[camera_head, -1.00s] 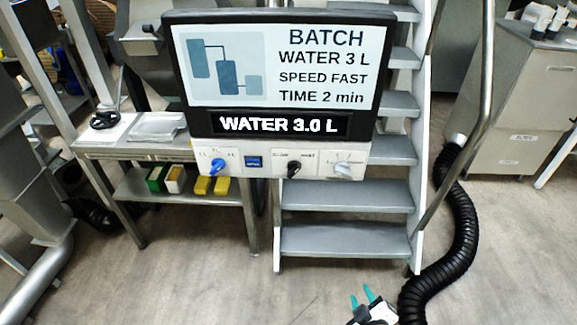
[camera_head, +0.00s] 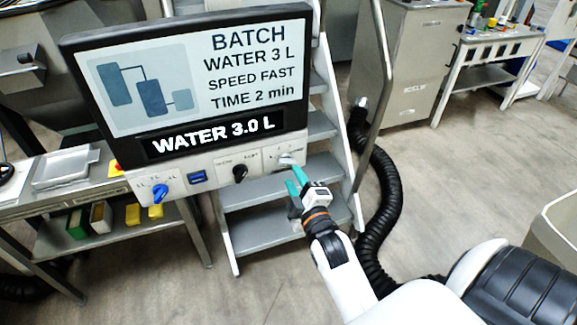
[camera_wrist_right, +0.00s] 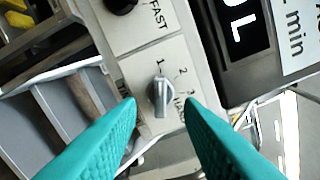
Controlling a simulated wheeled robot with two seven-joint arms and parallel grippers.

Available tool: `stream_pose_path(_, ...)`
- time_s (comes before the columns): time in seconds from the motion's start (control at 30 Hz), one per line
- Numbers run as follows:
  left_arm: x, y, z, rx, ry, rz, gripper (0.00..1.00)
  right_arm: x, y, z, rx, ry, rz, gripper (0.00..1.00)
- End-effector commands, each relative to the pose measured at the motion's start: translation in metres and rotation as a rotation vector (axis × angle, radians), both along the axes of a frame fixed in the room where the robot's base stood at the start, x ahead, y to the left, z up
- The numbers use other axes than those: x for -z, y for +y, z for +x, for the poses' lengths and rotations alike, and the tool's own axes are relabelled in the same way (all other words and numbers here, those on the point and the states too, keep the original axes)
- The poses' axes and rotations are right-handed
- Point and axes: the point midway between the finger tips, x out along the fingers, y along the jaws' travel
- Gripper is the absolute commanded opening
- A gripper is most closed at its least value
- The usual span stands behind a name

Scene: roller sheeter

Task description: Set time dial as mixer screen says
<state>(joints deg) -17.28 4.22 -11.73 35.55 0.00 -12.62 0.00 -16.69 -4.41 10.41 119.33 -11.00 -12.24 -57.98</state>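The mixer screen (camera_head: 195,85) reads WATER 3 L, SPEED FAST, TIME 2 min, with WATER 3.0 L on a black strip below. The grey time dial (camera_head: 286,160) is at the right end of the white panel under it. In the right wrist view the dial (camera_wrist_right: 160,97) has marks 1, 2 and 3 around it, and its bar seems to point near the 1. My right gripper (camera_head: 292,189) is open, its teal fingers directed at the dial. In the wrist view they flank the dial without visible contact. My left gripper is out of view.
The panel also has a blue knob (camera_head: 160,193), a blue button (camera_head: 197,177) and a black speed knob (camera_head: 240,173). Metal steps (camera_head: 262,190) stand behind. A black hose (camera_head: 385,200) lies on the floor to the right. A side table (camera_head: 95,193) is at left.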

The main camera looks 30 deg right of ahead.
Motion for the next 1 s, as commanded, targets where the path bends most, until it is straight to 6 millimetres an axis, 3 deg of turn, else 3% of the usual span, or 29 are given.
stream_pose_path(0.23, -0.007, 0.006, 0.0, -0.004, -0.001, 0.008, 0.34, -0.001, -0.008, 0.034, 0.0, 0.0, 0.001, 0.34)
stream_pose_path(0.63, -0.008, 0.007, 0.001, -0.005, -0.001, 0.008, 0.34, 0.0, -0.01, 0.041, 0.0, 0.001, 0.001, 0.34)
stream_pose_path(0.83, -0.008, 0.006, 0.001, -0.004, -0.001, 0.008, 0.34, 0.0, -0.01, 0.041, 0.0, 0.001, 0.001, 0.01)
stream_pose_path(1.0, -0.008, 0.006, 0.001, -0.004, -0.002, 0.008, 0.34, 0.0, -0.01, 0.04, 0.0, 0.0, 0.003, 0.0)
